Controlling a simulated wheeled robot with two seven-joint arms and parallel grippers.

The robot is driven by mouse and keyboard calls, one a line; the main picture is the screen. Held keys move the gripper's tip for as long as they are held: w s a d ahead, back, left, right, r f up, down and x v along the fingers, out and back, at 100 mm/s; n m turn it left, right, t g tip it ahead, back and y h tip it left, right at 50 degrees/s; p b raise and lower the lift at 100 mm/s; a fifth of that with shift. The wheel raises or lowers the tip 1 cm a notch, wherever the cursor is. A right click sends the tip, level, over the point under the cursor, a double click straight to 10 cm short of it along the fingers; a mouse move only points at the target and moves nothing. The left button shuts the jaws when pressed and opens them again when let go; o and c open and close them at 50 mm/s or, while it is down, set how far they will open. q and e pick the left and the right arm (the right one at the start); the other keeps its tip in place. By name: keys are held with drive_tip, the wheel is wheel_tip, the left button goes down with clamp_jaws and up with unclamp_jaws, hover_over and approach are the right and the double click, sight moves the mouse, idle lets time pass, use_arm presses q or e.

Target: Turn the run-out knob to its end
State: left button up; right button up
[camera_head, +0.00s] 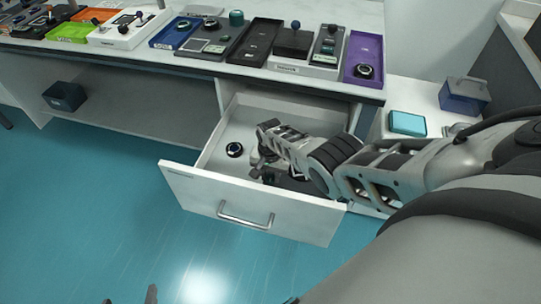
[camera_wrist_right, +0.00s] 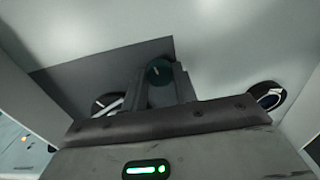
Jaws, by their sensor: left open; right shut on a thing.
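My right gripper (camera_head: 258,171) reaches down into the open white drawer (camera_head: 250,205). In the right wrist view its fingers (camera_wrist_right: 160,90) are shut on a dark green round knob (camera_wrist_right: 160,72) with a light index mark. The knob sits on a dark panel (camera_wrist_right: 70,86). I cannot read a label that names it as the run-out knob. A second dark knob (camera_wrist_right: 108,103) is partly hidden to the left. A black knob with a pale ring (camera_wrist_right: 268,96) lies apart to the right. My left gripper (camera_head: 130,299) is open and empty at the bottom edge, mostly out of view.
A black knob with a pale ring (camera_head: 234,149) sits in the drawer's left part. The drawer front has a metal handle (camera_head: 245,217). The bench top (camera_head: 205,63) above holds several trays and devices. A teal box (camera_head: 407,123) stands to the right. The floor in front is clear.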

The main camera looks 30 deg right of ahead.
sight(271, 177)
drive_tip(key=shift+d+m, duration=0.1)
drive_tip(key=shift+m, duration=0.4)
drive_tip(key=o, duration=1)
drive_tip(key=shift+c, duration=0.2)
drive_tip(key=shift+r, duration=0.2)
use_arm(q)
drive_tip(key=shift+s+a+r+g+y+p, duration=0.1)
drive_tip(key=shift+a+r+p, duration=0.15)
drive_tip(key=shift+r+p, duration=0.75)
drive_tip(key=shift+s+a+r+g+y+p, duration=0.15)
drive_tip(key=shift+a+r+p, duration=0.1)
drive_tip(key=shift+p, duration=1.6)
drive_tip(key=shift+s+a+r+g+y+p, duration=0.1)
drive_tip(key=shift+a+r+p, duration=0.3)
drive_tip(key=shift+p, duration=1)
use_arm(e)
wheel_tip(271, 177, up, 16)
drive_tip(key=shift+f, duration=0.2)
use_arm(q)
drive_tip(key=shift+d+r, duration=0.15)
